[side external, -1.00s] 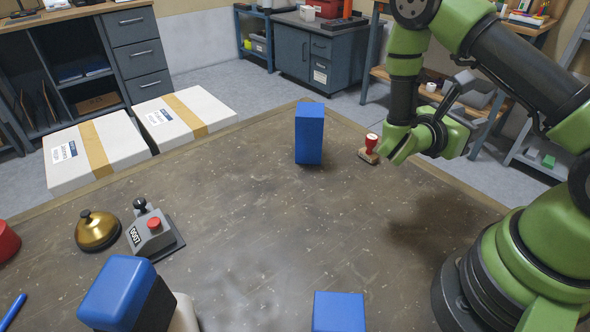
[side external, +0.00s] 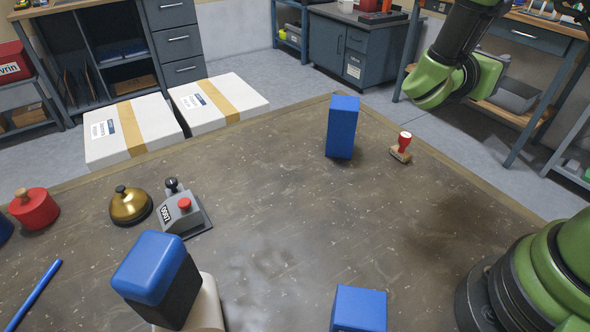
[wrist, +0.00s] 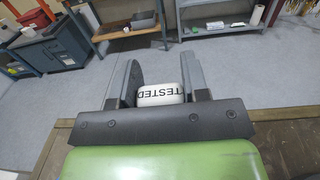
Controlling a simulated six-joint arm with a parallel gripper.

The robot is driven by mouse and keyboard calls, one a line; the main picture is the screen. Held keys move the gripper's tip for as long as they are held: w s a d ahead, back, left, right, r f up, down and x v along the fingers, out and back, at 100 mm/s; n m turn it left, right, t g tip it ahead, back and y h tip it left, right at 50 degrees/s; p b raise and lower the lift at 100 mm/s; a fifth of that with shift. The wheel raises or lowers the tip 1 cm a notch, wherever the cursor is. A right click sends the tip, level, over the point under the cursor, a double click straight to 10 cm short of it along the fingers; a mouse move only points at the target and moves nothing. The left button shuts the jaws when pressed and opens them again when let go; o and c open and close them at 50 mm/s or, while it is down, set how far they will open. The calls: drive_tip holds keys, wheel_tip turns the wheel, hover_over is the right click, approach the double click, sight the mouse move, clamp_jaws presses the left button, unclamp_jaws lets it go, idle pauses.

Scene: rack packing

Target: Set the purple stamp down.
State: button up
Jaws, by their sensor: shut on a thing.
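In the wrist view, my gripper (wrist: 162,74) is shut on a white block-like thing marked TESTED (wrist: 161,95), held between the two dark fingers. It may be the purple stamp, but only its white lettered face shows and no purple is visible. In the side view, my green wrist is raised at the upper right, above and behind the table's edge; I cannot make out the fingers or the held thing there. A different stamp with a red handle (side external: 404,140) stands upright on the brown table (side external: 270,190), below and left of the wrist.
A tall blue block (side external: 342,127) stands left of the red-handled stamp. A brass bell (side external: 130,206), a grey box with a red button (side external: 183,214), a red lidded container (side external: 33,208) and more blue blocks (side external: 359,309) stand elsewhere. The table's middle is clear.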

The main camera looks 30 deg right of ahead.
drive_tip(key=w+a+r+n+t+y, duration=0.1)
drive_tip(key=w+a+n+t+y, duration=0.6)
drive_tip(key=w+a, duration=0.45)
drive_tip(key=w+a+n+t+y, duration=0.5)
drive_tip(key=w+a+t, duration=0.4)
drive_tip(key=a, duration=0.5)
drive_tip(key=shift+n+h, duration=0.4)
drive_tip(key=shift+n, duration=0.2)
drive_tip(key=shift+w+d+f, duration=0.1)
drive_tip(key=shift+f, duration=5.15)
drive_tip(key=shift+w+d+f, duration=0.1)
drive_tip(key=shift+f, duration=5.1)
drive_tip(key=o, duration=1)
drive_tip(key=shift+f, duration=0.15)
